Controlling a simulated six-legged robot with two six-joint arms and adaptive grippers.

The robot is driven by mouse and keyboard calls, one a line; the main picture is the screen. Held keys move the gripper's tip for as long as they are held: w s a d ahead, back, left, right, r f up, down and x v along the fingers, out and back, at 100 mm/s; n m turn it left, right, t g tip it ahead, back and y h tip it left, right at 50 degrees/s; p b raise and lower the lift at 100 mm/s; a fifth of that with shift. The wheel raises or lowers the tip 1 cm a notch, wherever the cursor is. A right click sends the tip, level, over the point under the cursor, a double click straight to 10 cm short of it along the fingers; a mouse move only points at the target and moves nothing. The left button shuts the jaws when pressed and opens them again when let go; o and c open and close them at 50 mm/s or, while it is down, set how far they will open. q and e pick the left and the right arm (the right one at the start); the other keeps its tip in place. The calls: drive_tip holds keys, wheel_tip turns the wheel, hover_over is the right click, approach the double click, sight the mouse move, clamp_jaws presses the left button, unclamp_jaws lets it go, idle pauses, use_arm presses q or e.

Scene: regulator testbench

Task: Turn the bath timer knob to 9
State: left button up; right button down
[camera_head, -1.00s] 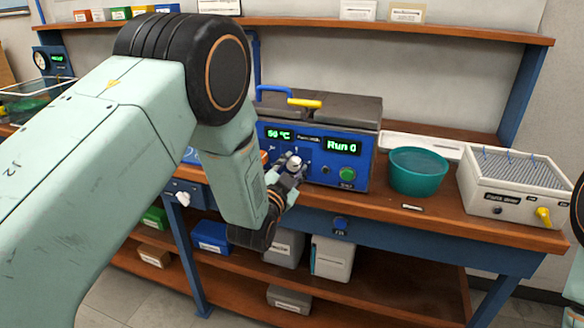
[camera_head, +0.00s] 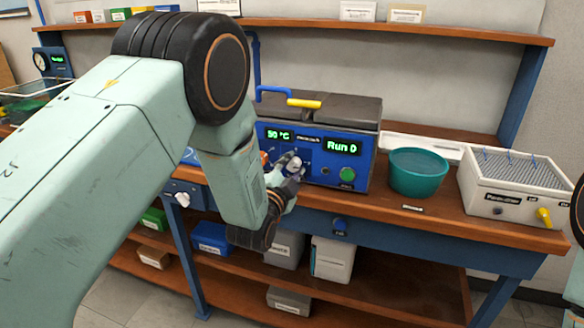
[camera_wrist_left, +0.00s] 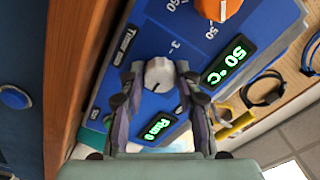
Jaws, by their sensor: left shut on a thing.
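The blue bath unit (camera_head: 270,158) stands on the bench with green displays reading 50 °C and Run 0. Its timer knob (camera_wrist_left: 158,74) is pale grey and round, beside a "Timer min" label and a printed 3 in the left wrist view. In the head view the knob is largely covered by my left gripper (camera_head: 290,168). In the left wrist view this gripper (camera_wrist_left: 159,78) has a finger on each side of the knob and is shut on it. The knob's exact pointer reading is unclear. My right gripper is not in view.
An orange knob (camera_wrist_left: 218,8) sits on the same panel. A green button (camera_head: 347,174) is on the unit's right. A teal bowl (camera_head: 417,175) and a white box with a yellow tap (camera_head: 510,190) stand further right. A shelf (camera_head: 400,30) runs above the bench.

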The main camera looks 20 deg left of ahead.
use_arm(q)
drive_tip(key=shift+r, duration=0.15)
drive_tip(key=o, duration=1.2)
drive_tip(key=shift+w, duration=0.1)
drive_tip(key=shift+c, duration=0.2)
drive_tip(key=s, duration=1.2)
drive_tip(key=shift+a, duration=0.2)
